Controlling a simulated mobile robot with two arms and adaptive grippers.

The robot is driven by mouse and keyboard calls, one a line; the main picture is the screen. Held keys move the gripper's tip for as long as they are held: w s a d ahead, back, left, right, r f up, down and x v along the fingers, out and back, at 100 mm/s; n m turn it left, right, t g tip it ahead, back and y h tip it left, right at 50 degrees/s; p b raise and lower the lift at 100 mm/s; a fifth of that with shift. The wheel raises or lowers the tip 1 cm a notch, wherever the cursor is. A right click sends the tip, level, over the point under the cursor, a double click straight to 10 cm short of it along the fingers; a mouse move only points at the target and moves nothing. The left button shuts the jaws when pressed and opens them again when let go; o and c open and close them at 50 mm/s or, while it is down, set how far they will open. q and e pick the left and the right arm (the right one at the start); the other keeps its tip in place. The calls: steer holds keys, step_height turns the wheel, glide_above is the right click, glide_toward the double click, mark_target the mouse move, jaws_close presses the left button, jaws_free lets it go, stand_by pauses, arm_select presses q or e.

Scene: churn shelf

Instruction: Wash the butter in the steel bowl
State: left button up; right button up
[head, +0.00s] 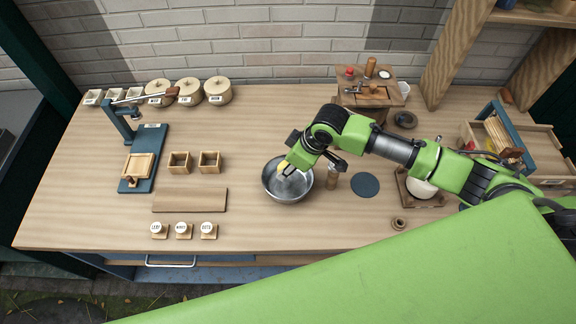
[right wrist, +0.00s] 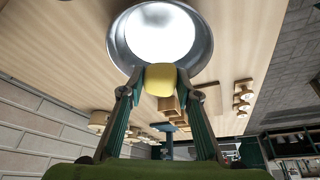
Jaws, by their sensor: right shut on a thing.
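The steel bowl (head: 289,183) stands on the middle of the wooden bench and holds something pale or bright inside. It also shows in the right wrist view (right wrist: 122,40). My right gripper (right wrist: 160,82) is shut on a yellow lump of butter (right wrist: 160,80), held between its two fingertips. In the head view the right gripper (head: 286,167) is over the bowl, and a little of the butter (head: 283,165) shows there, partly hidden by the gripper. I cannot tell whether the butter touches the water or the bowl. My left gripper is not in view.
Left of the bowl are two small wooden boxes (head: 210,162), a flat board (head: 190,200) and a blue press stand (head: 143,165). Labelled stamps (head: 184,230) stand in front.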

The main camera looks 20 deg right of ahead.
steer(key=shift+r, duration=0.1)
steer(key=shift+r, duration=1.95)
